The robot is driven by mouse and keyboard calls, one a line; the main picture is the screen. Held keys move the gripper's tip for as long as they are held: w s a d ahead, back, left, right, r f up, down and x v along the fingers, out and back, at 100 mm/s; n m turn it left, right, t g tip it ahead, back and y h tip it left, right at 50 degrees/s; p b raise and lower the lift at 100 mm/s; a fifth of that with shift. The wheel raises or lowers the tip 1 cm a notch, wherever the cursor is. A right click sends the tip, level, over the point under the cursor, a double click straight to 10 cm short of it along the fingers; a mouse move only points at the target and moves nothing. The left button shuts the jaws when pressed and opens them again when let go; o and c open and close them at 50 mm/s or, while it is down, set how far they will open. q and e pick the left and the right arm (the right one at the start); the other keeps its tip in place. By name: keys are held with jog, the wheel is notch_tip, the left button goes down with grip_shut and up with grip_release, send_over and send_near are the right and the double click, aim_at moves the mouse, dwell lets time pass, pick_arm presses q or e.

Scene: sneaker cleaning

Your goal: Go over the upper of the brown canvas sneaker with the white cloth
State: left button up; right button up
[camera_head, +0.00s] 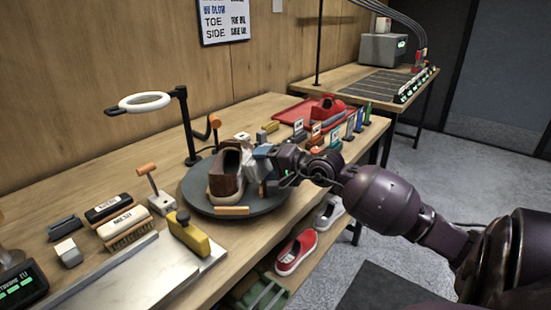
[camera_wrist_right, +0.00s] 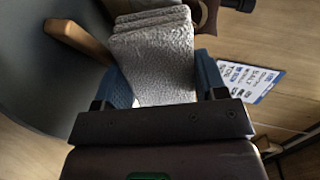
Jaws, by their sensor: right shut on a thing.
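The brown canvas sneaker (camera_head: 227,172) stands on a dark round turntable (camera_head: 200,204), its pale sole showing. My right gripper (camera_head: 264,166) is at the sneaker's right side, coming in from the right. In the right wrist view the gripper (camera_wrist_right: 160,92) is shut on the folded white cloth (camera_wrist_right: 155,50), which looks grey and layered between the blue finger pads. The cloth reaches out past the fingertips. It is close beside the sneaker, but I cannot tell whether they touch. My left gripper is not in view.
A wooden-ended piece (camera_head: 232,210) lies at the turntable's front edge. A ring lamp (camera_head: 145,102) stands behind left. Brushes (camera_head: 124,221) and a yellow block tool (camera_head: 188,236) are at front left. A red tray (camera_head: 300,109) is behind. Red shoe (camera_head: 296,252) sits below the bench.

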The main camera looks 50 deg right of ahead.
aim_at(259, 172)
jog(key=shift+a+f+p, duration=0.25)
jog(key=shift+a+p, duration=0.05)
jog(key=shift+a, duration=0.55)
jog(key=shift+a+f+p, duration=0.2)
jog(key=shift+a+p, duration=0.05)
jog(key=shift+a, duration=0.55)
jog(key=shift+a+f+p, duration=0.25)
jog(key=shift+a+p, duration=0.1)
jog(key=shift+a, duration=0.65)
jog(key=shift+s+a+r, duration=0.1)
jog(key=shift+s+a, duration=0.05)
jog(key=shift+a, duration=0.25)
jog(key=shift+s+a+r, duration=0.1)
jog(key=shift+a, duration=0.3)
jog(key=shift+c, duration=0.2)
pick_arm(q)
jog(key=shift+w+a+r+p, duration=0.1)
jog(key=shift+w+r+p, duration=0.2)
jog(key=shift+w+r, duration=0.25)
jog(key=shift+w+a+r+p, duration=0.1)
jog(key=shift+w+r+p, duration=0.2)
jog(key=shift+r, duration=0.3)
pick_arm(e)
jog(key=shift+a, duration=1.15)
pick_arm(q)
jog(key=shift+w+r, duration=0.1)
pick_arm(e)
jog(key=shift+s+r, duration=0.1)
jog(key=shift+r, duration=0.1)
